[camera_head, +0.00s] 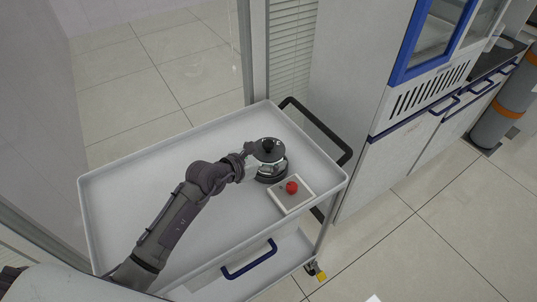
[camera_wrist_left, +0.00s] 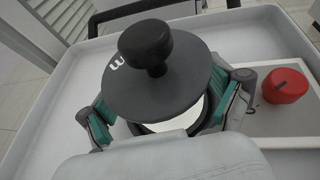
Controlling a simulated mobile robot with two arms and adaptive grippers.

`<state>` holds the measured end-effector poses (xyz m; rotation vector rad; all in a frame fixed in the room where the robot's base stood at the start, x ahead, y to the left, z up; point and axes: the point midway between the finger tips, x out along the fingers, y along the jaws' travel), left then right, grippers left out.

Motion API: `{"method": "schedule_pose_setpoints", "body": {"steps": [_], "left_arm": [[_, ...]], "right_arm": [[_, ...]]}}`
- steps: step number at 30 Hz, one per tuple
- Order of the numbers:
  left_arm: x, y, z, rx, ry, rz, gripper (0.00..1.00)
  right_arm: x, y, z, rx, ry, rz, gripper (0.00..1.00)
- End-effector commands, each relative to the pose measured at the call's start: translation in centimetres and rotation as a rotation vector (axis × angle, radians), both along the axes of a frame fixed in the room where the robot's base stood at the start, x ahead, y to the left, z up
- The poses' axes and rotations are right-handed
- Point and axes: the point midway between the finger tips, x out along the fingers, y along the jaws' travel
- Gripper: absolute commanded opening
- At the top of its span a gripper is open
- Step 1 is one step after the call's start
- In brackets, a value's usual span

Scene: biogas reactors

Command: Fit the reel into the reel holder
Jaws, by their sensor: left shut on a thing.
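The reel (camera_head: 268,150) is a dark disc with a black knob on top, at the right part of the cart's top tray. In the left wrist view the reel (camera_wrist_left: 160,85) shows a white mark on its disc and a pale, shiny part below it. My left gripper (camera_head: 258,160) is shut on the reel, with teal finger pads on both sides of it in the wrist view. A dark round base shows under the reel in the head view; I cannot tell whether it is the reel holder or part of the reel. My right gripper is not in view.
A white box (camera_head: 290,203) with a red knob (camera_head: 291,187) stands just right of the reel. The white cart tray (camera_head: 130,190) has a raised rim and is bare on its left side. A dark handle (camera_head: 318,128) and a cabinet (camera_head: 365,100) lie beyond the right end.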

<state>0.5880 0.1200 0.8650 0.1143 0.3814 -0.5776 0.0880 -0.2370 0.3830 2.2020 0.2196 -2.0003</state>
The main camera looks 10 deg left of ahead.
Motion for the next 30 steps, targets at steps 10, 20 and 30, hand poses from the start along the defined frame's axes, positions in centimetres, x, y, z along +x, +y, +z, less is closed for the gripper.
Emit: {"method": "schedule_pose_setpoints", "body": {"steps": [10, 20, 30], "left_arm": [[0.01, -0.01, -0.3, 0.0, -0.002, 0.0, 0.47], [-0.02, -0.01, -0.6, 0.001, -0.001, 0.0, 1.0], [-0.64, 0.45, 0.27, 0.001, -0.001, 0.001, 1.0]], "right_arm": [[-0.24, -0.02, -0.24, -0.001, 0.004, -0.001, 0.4], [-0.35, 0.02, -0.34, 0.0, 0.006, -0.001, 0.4], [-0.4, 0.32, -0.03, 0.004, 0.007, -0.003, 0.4]]}}
